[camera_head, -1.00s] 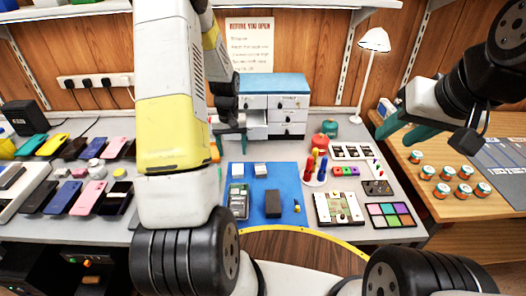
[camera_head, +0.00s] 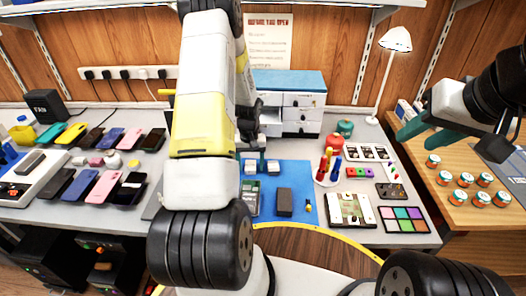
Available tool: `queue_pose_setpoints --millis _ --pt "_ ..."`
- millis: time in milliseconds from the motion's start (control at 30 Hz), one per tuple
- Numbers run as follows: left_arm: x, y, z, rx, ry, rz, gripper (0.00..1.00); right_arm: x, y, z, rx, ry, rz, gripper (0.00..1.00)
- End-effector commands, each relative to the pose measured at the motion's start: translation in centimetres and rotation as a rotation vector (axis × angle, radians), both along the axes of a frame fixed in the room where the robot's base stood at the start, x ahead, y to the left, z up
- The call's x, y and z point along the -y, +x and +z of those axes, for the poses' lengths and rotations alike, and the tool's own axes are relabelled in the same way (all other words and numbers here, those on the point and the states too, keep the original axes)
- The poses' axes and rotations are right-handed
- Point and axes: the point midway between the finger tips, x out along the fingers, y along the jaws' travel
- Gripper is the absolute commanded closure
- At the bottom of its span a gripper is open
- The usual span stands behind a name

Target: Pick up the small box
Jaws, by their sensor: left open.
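Two small white boxes sit side by side at the back of the blue mat (camera_head: 300,176), the left one (camera_head: 250,167) and the right one (camera_head: 273,167). A dark upright box (camera_head: 285,202) stands further forward on the mat. My left gripper (camera_head: 256,157) is open over the back edge of the mat, right at the white boxes. My left arm partly hides it, and I cannot tell whether it touches them.
A blue-topped drawer unit (camera_head: 304,113) stands behind the mat, with one drawer out. A green circuit board (camera_head: 253,198) lies left of the dark box. Several phones (camera_head: 104,187) lie at the left. Screwdrivers (camera_head: 330,165) stand right of the mat. Several small jars (camera_head: 461,180) are on the side table.

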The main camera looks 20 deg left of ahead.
Motion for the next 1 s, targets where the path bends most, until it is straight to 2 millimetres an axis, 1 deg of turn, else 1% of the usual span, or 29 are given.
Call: queue_pose_setpoints --millis 33,167,200,267,300,367,633,767,867,967,1000 --pt "0.0 0.0 0.0 0.000 0.000 0.000 0.36 0.0 0.0 0.0 0.000 0.000 0.000 0.60" --pt "0.0 0.0 0.0 0.000 0.000 0.000 0.62 0.0 0.0 0.0 0.000 0.000 0.000 0.60" --pt "0.0 0.0 0.0 0.000 0.000 0.000 0.70 0.0 0.0 0.0 0.000 0.000 0.000 0.60" --pt "0.0 0.0 0.0 0.000 0.000 0.000 0.82 0.0 0.0 0.0 0.000 0.000 0.000 0.60" --pt "0.0 0.0 0.0 0.000 0.000 0.000 0.89 0.0 0.0 0.0 0.000 0.000 0.000 0.60" --pt "0.0 0.0 0.0 0.000 0.000 -0.001 1.00 0.0 0.0 0.0 0.000 0.000 0.000 0.60" --pt "0.0 0.0 0.2 0.001 0.000 -0.001 1.00 0.0 0.0 0.0 0.000 0.000 0.000 0.60" --pt "0.0 0.1 1.0 0.003 0.000 -0.001 1.00 0.0 0.0 0.0 0.000 0.000 0.000 0.60" --pt "0.0 0.1 2.3 0.004 0.001 -0.001 1.00 0.0 0.0 0.0 0.000 0.000 0.000 0.60" --pt "0.0 0.2 4.3 0.007 0.001 -0.001 1.00 0.0 0.0 0.0 0.000 0.000 0.000 0.60" --pt "0.0 0.2 5.3 0.007 0.001 0.000 1.00 0.0 0.0 0.0 0.000 0.000 0.000 0.60"
